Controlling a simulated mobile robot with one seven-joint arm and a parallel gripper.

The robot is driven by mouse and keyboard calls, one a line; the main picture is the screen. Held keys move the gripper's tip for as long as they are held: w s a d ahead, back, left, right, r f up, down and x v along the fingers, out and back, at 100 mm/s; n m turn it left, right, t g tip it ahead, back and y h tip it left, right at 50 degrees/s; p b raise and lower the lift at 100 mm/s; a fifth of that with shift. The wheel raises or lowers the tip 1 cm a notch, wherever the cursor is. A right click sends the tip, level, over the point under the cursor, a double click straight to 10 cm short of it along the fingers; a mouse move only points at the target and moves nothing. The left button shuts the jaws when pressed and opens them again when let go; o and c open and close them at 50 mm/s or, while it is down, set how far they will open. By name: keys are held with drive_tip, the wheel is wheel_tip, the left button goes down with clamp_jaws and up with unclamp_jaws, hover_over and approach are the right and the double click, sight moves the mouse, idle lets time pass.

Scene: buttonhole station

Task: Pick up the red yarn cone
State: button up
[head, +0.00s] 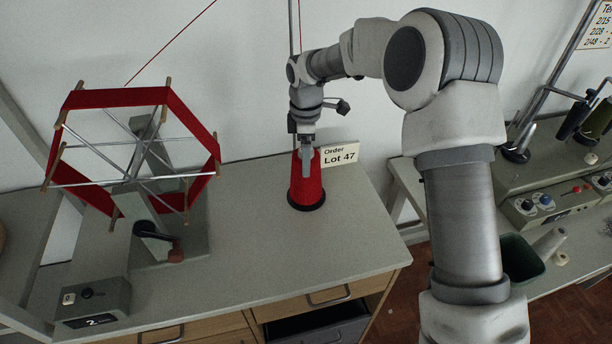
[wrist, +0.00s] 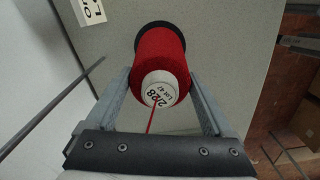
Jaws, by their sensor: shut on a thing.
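The red yarn cone (head: 307,188) stands upright on its dark round base on the grey tabletop, towards the right end of the bench. In the wrist view the cone (wrist: 158,58) shows from above, with a white top marked "2/28" and "Lot 47" and a red thread running from it. My gripper (head: 306,157) comes down on the cone from above in the head view. Its two fingers (wrist: 157,88) lie on either side of the cone's upper part and are shut on it. The far finger is hidden in the head view.
A red-wound yarn reel (head: 135,150) with a crank stands to the left. A "Lot 47" order card (head: 340,154) is just behind the cone, and a thin upright rod (head: 291,30) rises behind it. A control box (head: 93,302) sits front left. The tabletop (head: 260,250) before the cone is clear.

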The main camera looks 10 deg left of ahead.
clamp_jaws()
drive_tip(key=shift+r, duration=0.1)
wheel_tip(320, 180, up, 14)
drive_tip(key=p, duration=0.3)
drive_tip(key=shift+r+p, duration=0.15)
drive_tip(key=shift+p, duration=0.2)
